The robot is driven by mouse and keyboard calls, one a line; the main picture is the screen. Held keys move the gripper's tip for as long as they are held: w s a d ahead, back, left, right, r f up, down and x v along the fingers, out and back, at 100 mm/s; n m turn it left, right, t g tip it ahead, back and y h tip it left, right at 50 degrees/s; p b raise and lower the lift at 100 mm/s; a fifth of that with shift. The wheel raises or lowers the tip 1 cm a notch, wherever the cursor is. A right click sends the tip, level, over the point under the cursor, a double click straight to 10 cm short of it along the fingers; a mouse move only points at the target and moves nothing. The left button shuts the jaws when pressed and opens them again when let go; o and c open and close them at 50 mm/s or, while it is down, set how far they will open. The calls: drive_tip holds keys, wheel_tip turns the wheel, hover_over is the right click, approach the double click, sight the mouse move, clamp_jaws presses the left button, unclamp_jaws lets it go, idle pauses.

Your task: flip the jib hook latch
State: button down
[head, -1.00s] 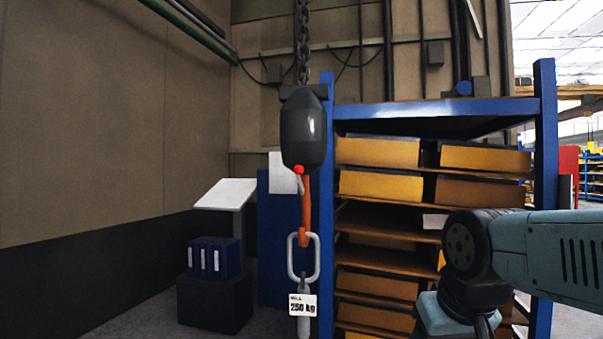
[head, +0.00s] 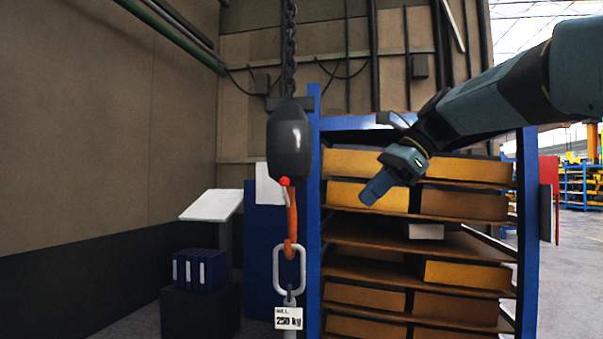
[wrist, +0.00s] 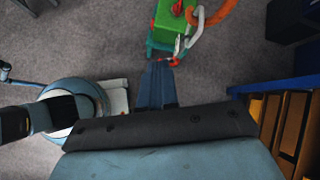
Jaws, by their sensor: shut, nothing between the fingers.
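The orange jib hook (head: 291,215) hangs under a dark rounded hook block (head: 289,140) in the head view. A small red knob (head: 285,181) sits at the hook's top, just below the block; the latch itself is hard to make out. A grey oval link (head: 289,270) hangs in the hook, with a white 250 kg tag (head: 289,318) below. My gripper (head: 368,198) is shut and empty, to the right of the hook and apart from it in the picture. In the wrist view my shut fingers (wrist: 157,75) point toward a green block (wrist: 169,18), beside an orange curved part (wrist: 222,10).
A blue rack (head: 313,200) with yellow and brown boxes stands behind my gripper. The chain (head: 290,50) runs up from the block. A white slanted stand (head: 212,205) and blue binders (head: 199,270) are at left. Open floor shows at right.

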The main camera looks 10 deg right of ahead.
sight(301, 172)
drive_tip(key=w+r+m+g+y, duration=0.1)
drive_tip(key=w+r+m, duration=0.2)
drive_tip(key=r, duration=0.2)
drive_tip(key=w+a+r+m+g+y, duration=0.1)
drive_tip(key=w+r+m+y, duration=0.1)
drive_tip(key=r, duration=0.4)
drive_tip(key=shift+w+a+r+m, duration=0.2)
drive_tip(key=shift+w+r+m, duration=0.1)
drive_tip(key=shift+w+m, duration=0.4)
drive_tip(key=x, duration=1.4)
drive_tip(key=shift+s+f, duration=0.1)
drive_tip(key=shift+s, duration=0.05)
drive_tip(key=shift+s, duration=0.1)
